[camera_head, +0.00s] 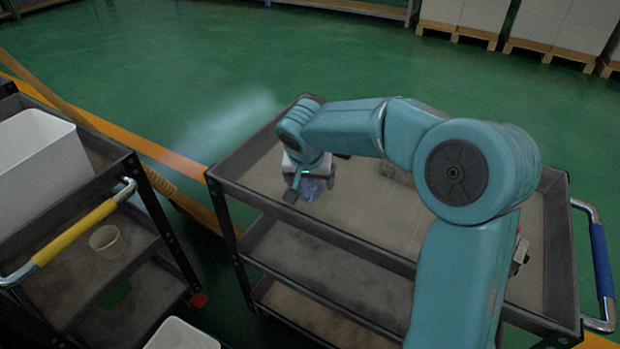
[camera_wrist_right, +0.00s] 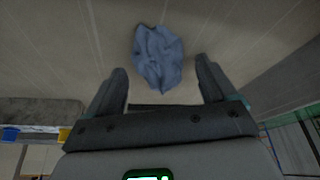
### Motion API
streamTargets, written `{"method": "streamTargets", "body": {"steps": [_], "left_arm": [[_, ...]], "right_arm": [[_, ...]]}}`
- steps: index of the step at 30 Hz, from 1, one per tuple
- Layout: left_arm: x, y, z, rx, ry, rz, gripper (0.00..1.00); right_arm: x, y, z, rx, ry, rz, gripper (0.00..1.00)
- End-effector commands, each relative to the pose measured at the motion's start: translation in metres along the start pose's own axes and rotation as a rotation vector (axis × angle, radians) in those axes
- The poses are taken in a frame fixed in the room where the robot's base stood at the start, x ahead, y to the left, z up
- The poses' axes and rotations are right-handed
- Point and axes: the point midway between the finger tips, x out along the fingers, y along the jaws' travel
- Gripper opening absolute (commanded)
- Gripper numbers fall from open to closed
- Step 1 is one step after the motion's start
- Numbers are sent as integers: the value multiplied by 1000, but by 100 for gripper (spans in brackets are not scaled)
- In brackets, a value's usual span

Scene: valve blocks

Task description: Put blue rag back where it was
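The blue rag (camera_head: 311,188) lies crumpled on the top tray of the grey cart (camera_head: 375,222) in the head view, near its left end. In the right wrist view the rag (camera_wrist_right: 158,56) lies on the tray surface just beyond the fingertips. My right gripper (camera_head: 310,190) is over that part of the tray, pointing down. The rag appears apart from both fingers. My left gripper does not show in the head view.
A second cart at the left holds a white bin (camera_head: 38,150) and has a yellow-gripped handle (camera_head: 75,232). A small cup (camera_head: 106,241) stands on its lower shelf. My right arm hides part of the grey cart's tray. A blue-gripped handle (camera_head: 602,262) is at its right end.

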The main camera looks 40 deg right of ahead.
Motion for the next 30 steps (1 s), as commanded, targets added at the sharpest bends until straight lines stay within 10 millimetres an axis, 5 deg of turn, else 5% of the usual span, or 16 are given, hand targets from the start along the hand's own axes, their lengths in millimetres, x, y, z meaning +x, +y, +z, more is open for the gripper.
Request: {"method": "streamTargets", "body": {"steps": [9, 21, 30], "left_arm": [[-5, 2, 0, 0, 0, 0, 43], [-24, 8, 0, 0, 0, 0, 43], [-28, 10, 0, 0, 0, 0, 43]], "right_arm": [[-9, 0, -2, 0, 2, -1, 85], [-97, 0, -2, -1, 4, -2, 85], [-123, 0, -1, 0, 1, 0, 85]]}}
